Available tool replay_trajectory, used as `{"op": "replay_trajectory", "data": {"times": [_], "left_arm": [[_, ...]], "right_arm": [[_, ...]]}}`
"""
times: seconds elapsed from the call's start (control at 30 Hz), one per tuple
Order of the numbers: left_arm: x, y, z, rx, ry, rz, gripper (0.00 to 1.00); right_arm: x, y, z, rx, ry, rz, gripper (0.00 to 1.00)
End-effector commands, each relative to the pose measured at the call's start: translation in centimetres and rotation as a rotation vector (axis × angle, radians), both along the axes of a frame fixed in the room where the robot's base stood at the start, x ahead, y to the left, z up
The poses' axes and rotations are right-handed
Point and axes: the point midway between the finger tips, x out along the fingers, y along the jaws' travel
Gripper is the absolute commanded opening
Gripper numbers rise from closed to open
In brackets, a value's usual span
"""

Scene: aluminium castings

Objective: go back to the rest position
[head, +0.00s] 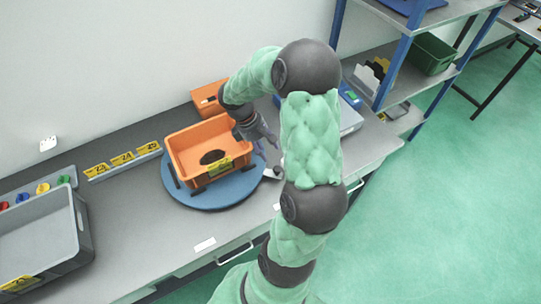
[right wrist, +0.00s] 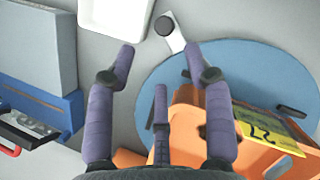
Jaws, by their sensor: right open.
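My right gripper (head: 262,146) is over the bench at the right side of the orange bin (head: 183,148). In the right wrist view its purple-grey fingers (right wrist: 158,62) are spread apart with nothing between them, so it is open and empty. The bin also shows at the lower right of that view, with a yellow label (right wrist: 272,126). It stands on a round blue turntable (head: 218,200). My left gripper is not in view.
A grey crate (head: 82,225) stands at the left. Yellow number labels (head: 122,159) line the back. Another orange bin (head: 205,98) is behind. A black knob on a pale strip (right wrist: 165,25) lies by the turntable. Blue-framed shelving (head: 395,65) stands right; the green floor (head: 440,200) is open.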

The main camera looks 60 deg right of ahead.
Motion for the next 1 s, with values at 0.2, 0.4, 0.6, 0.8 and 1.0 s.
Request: {"op": "replay_trajectory", "data": {"times": [0.2, 0.4, 0.6, 0.8, 1.0], "left_arm": [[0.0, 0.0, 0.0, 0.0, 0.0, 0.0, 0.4], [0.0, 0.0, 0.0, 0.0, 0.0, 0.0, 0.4], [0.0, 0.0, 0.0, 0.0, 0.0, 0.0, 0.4], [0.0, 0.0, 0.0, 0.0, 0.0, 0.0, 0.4], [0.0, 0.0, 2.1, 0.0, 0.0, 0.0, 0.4]], "right_arm": [[0.5, 0.1, 1.4, -0.001, 0.0, 0.0, 0.52], [0.5, 0.1, 1.4, 0.0, 0.0, 0.0, 0.52], [0.5, 0.1, 1.4, 0.0, 0.0, 0.0, 0.52], [0.5, 0.1, 1.4, 0.0, 0.0, 0.0, 0.52], [0.5, 0.1, 3.6, 0.0, 0.0, 0.0, 0.52]]}}
